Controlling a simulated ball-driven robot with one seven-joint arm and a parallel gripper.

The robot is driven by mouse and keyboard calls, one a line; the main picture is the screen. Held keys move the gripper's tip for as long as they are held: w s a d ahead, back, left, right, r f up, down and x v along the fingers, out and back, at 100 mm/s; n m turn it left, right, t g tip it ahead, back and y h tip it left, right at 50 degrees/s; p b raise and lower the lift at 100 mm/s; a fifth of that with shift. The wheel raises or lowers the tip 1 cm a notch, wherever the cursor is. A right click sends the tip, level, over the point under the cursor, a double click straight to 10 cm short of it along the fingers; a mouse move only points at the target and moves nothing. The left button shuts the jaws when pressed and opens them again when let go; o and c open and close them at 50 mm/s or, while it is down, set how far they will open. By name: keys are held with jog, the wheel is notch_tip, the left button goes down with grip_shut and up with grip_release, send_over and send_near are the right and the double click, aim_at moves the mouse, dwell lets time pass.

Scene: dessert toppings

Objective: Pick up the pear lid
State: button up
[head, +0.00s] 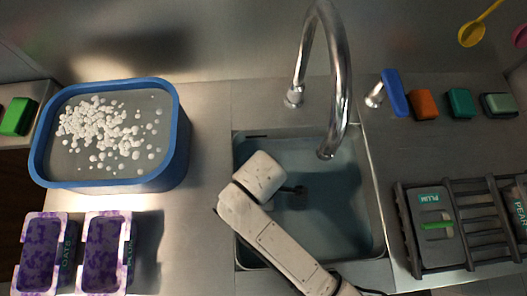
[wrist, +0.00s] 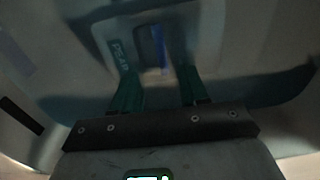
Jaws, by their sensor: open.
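In the wrist view, a grey lid (wrist: 180,38) with a teal label that seems to read PEAR and a blue handle (wrist: 157,48) lies ahead of my gripper (wrist: 158,84). My gripper's two teal fingers are apart, with nothing seen between them; the handle shows beyond their tips. The view is dim and blurred, so I cannot tell the exact gap. In the head view, my arm reaches over the sink (head: 345,220), and its links hide most of the gripper. A dark piece labelled PEAR (head: 519,208) also shows at the right edge, partly cut off.
A lid labelled PLUM (head: 433,253) with a green handle sits in a dark rack (head: 472,226) at right. A tall faucet (head: 340,75) arches over the sink. A blue tub (head: 180,150) with white bits and purple-filled containers (head: 105,245) stand at left.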

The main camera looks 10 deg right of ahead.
jog(key=shift+s+f, duration=0.1)
jog(key=shift+f, duration=2.55)
jog(key=shift+a, duration=0.1)
jog(key=shift+c, duration=0.4)
grip_shut()
